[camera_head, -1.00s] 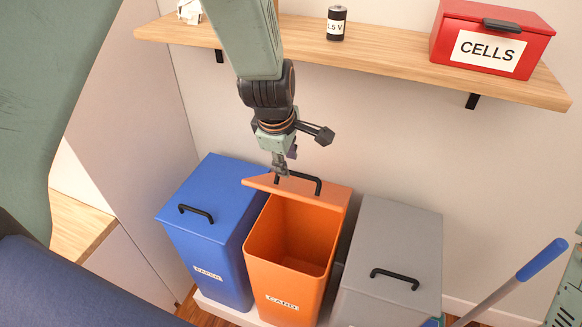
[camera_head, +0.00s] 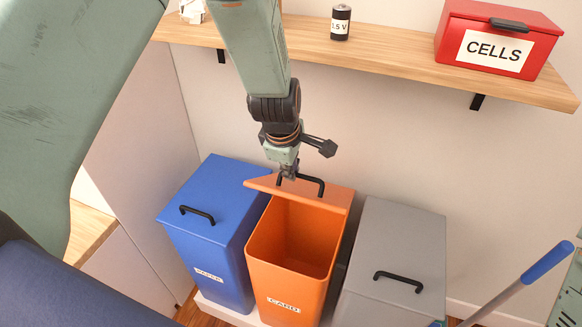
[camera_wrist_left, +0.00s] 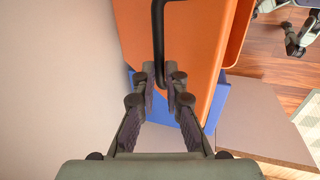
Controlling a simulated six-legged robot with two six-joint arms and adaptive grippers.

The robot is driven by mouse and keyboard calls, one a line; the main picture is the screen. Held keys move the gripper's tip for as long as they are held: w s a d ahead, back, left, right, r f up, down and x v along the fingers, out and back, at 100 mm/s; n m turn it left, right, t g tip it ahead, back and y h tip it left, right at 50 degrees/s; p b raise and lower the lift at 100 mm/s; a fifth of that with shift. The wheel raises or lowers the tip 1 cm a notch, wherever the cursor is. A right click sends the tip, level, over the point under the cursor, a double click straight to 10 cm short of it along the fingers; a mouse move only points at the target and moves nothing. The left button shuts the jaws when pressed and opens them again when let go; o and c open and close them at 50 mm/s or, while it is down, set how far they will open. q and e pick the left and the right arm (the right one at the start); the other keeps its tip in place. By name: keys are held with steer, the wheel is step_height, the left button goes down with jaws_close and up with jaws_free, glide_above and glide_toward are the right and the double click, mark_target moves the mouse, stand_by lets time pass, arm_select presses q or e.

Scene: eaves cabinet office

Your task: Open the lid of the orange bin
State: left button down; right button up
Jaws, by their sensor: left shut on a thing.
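The orange bin (camera_head: 290,262) stands between the blue and grey bins, with a label on its front. Its lid (camera_head: 333,194) is raised at the back and the inside of the bin shows empty. The black handle (camera_head: 312,182) is on the lid. My left gripper (camera_head: 288,173) is at the left end of this handle. In the left wrist view, my left gripper (camera_wrist_left: 161,86) is shut on the black handle (camera_wrist_left: 157,40), with the orange lid (camera_wrist_left: 185,45) behind it. My right gripper is not in view.
The blue bin (camera_head: 218,250) and the grey bin (camera_head: 400,240) have shut lids with black handles. A wooden shelf (camera_head: 400,72) above carries a battery (camera_head: 340,22) and a red CELLS box (camera_head: 497,42). A blue-handled tool (camera_head: 545,260) leans at the right.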

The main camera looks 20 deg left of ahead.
arm_select(q)
steer(key=shift+s+d+r, duration=0.1)
steer(key=shift+d+r, duration=0.05)
stand_by(0.3)
steer(key=c, duration=2.1)
jaws_free()
steer(key=o, duration=0.7)
steer(key=shift+w, duration=0.2)
steer(key=shift+s, duration=0.15)
steer(key=v, duration=1.1)
steer(key=shift+r, duration=0.4)
steer(key=shift+s, duration=0.1)
steer(key=shift+c, duration=0.2)
